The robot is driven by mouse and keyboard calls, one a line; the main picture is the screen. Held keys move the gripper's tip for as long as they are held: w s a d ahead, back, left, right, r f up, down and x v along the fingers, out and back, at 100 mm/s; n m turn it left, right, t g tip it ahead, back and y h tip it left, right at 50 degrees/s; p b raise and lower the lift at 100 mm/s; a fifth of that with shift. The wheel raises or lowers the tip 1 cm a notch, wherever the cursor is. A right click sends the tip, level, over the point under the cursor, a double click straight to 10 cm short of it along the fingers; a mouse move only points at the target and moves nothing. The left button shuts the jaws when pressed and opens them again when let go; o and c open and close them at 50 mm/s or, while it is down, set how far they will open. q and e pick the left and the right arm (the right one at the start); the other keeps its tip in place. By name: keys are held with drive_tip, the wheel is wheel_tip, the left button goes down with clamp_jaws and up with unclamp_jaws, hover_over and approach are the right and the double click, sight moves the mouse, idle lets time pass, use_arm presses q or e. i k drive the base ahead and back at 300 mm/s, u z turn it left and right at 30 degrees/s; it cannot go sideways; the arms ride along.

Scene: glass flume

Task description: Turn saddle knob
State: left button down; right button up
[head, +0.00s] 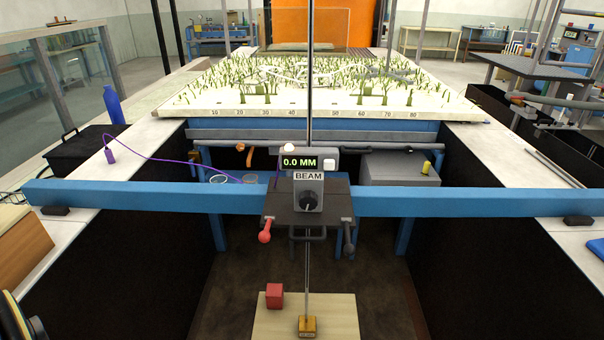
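A dark saddle (338,203) sits across the middle of a long blue beam (440,202). On it stands a grey box labelled BEAM with a round black knob (309,200) on its front face. A display (300,162) above the knob reads 0.0 MM. A red-ended handle (265,231) hangs at the saddle's left front and a dark-ended handle (349,243) at its right front. I cannot tell which of these the task calls the saddle knob. Neither of my grippers is in view.
A thin vertical rod (310,70) rises behind the box. Below the saddle, a rod runs down to a brass block (308,326) on a pale board (342,318), beside a red cube (274,295). A purple cable (180,160) runs from the left ledge. Space before the saddle is clear.

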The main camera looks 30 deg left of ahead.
sight(308, 200)
drive_tip(key=z, duration=1.6)
drive_tip(key=i, duration=0.6)
drive_tip(key=u, duration=2.65)
